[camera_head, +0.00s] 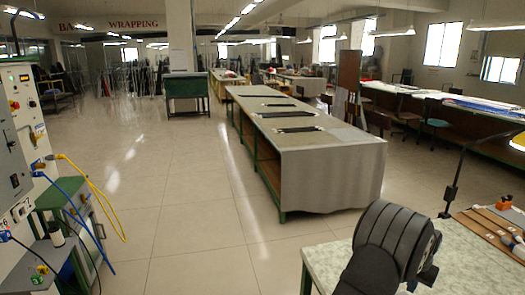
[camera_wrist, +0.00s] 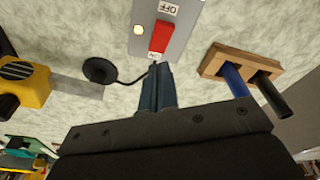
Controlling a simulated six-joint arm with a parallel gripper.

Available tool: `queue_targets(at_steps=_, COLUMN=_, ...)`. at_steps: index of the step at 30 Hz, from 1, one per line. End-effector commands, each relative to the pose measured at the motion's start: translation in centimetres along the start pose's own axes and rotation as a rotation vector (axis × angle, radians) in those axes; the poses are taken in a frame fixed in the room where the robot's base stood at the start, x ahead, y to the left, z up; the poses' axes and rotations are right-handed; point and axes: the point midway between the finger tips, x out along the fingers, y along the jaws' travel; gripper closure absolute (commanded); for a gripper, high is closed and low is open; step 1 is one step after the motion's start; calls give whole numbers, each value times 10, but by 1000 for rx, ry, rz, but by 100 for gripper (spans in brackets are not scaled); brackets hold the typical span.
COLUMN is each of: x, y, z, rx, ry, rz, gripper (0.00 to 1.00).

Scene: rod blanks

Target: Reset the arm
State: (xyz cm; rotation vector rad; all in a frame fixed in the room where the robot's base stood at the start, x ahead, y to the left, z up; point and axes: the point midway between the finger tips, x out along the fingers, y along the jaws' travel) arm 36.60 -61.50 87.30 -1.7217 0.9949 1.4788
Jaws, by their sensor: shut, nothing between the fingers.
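My gripper (camera_wrist: 157,72) shows in the wrist view with its two fingers together and nothing between them. Its tips are at the lower edge of a grey switch box (camera_wrist: 178,38) in the picture, by the ON label. I cannot tell whether they touch it. The box has a red rocker switch (camera_wrist: 159,37), an OFF label and a small lit yellowish lamp (camera_wrist: 138,30). In the head view my dark arm rises over the pale table (camera_head: 472,262) at lower right, and the gripper fingers are hidden.
Right of the fingers, a wooden block (camera_wrist: 213,62) holds a blue rod (camera_wrist: 233,80) and a black rod (camera_wrist: 270,93). Left are a black round base with a cable (camera_wrist: 100,70) and a yellow tool (camera_wrist: 22,85). A desk lamp (camera_head: 450,195) stands by a wooden rack (camera_head: 485,230).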

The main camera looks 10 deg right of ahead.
Motion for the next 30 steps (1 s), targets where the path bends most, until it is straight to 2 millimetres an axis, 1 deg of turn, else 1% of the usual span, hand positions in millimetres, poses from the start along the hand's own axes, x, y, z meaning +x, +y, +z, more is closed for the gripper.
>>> queue_targets(at_steps=1, x=-11, y=0, z=-2, rx=0, ry=4, rz=0, gripper=100)
queue_targets(at_steps=7, x=-51, y=-1, z=-8, rx=4, ry=2, rz=1, gripper=100)
queue_targets(at_steps=18, x=-120, y=-21, z=7, rx=240, ry=26, rz=50, gripper=100)
queue_targets(at_steps=24, x=-145, y=-27, z=14, rx=332, ry=40, rz=68, gripper=100)
queue_targets(at_steps=30, x=-155, y=-30, z=18, rx=374, ry=45, rz=75, gripper=100)
